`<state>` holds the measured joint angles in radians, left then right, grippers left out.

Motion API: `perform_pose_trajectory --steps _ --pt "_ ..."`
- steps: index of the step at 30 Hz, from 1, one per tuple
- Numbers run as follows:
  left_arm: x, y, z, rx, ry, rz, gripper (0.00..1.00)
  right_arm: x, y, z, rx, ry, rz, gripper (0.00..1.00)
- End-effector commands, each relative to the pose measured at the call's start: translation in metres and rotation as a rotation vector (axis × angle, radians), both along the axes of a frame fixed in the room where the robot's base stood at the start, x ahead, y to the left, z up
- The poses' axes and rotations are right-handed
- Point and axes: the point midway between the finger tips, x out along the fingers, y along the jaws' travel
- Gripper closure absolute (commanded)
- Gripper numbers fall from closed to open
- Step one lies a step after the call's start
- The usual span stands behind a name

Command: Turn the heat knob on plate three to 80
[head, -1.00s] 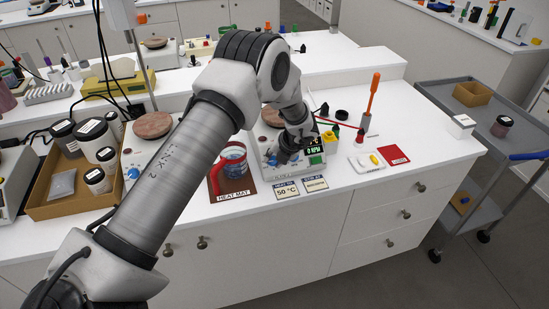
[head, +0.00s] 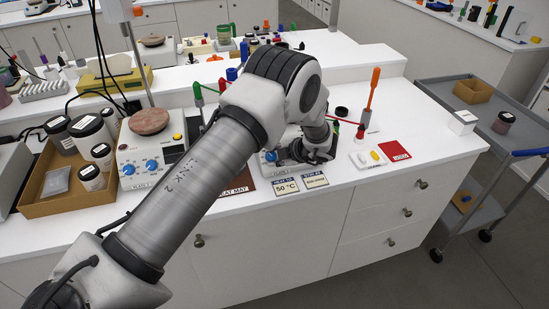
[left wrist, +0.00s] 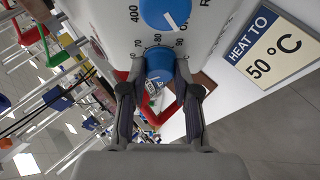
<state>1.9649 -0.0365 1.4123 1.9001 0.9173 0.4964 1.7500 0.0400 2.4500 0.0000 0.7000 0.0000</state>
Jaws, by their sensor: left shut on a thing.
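My left gripper (left wrist: 160,84) is shut on a blue heat knob (left wrist: 159,61) in the left wrist view, one finger on each side of it. The scale above this knob reads 70, 80 and 90; I cannot tell exactly where its pointer stands. A second blue knob (left wrist: 164,12) with a white pointer line, beside a 400 mark, sits at the top edge. In the head view, the hot plate's front panel (head: 268,168) shows only partly; my left arm and wrist hide the rest. My right gripper is not in view.
A "heat to 50 °C" card (head: 286,187) and a second card (head: 315,180) lie before the plate. Another hot plate with a brown top (head: 149,121) and a cardboard tray (head: 48,204) with jars stand left. An orange-handled tool (head: 374,90) stands right.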

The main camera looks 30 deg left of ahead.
Motion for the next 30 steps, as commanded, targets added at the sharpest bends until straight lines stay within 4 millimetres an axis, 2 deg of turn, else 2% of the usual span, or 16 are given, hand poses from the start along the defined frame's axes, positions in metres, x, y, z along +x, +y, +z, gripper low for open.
perform_pose_trajectory --steps 1,30 --pt "-0.002 -0.001 -0.005 0.019 0.030 -0.030 1.00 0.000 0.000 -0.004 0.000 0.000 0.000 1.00" --pt "-0.005 0.000 -0.006 0.444 0.532 -0.671 1.00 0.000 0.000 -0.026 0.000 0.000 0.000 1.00"
